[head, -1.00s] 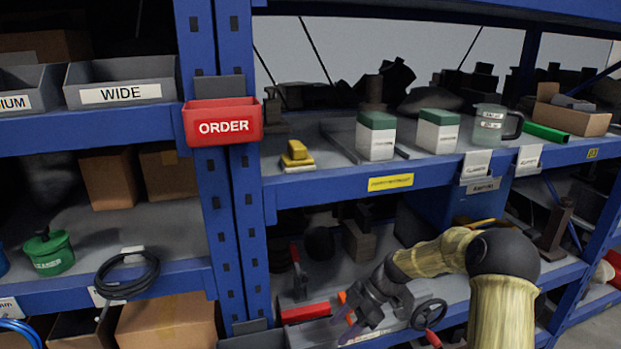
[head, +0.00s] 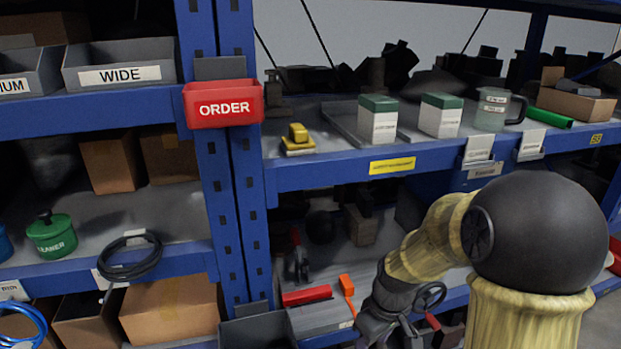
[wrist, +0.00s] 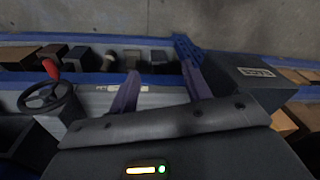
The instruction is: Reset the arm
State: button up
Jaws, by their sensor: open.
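My arm (head: 430,250), wrapped in a yellowish sleeve with a large black joint, reaches in from the lower right in the head view. My gripper points downward at the bottom edge there, and its fingertips are cut off. In the wrist view, my gripper (wrist: 160,88) shows two purple fingers spread apart, with nothing between them. It is in front of the blue shelving, apart from the shelf goods.
Blue shelves hold a red ORDER bin (head: 223,104), a yellow item (head: 298,140), green-lidded boxes (head: 377,120), a mug (head: 497,110) and a green canister (head: 52,236). A handwheel (wrist: 48,96) is near my gripper. A grey bin (head: 257,328) stands at the bottom.

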jog(key=s+d+r+m+t+h, duration=0.1)
jog(key=s+d+r+m+t, duration=0.15)
jog(key=s+m, duration=0.45)
notch_tip(320, 180, up, 24)
jog(key=p, duration=2.3)
jog(key=shift+s+p, duration=0.2)
jog(key=shift+p, duration=0.2)
jog(key=shift+a, duration=0.1)
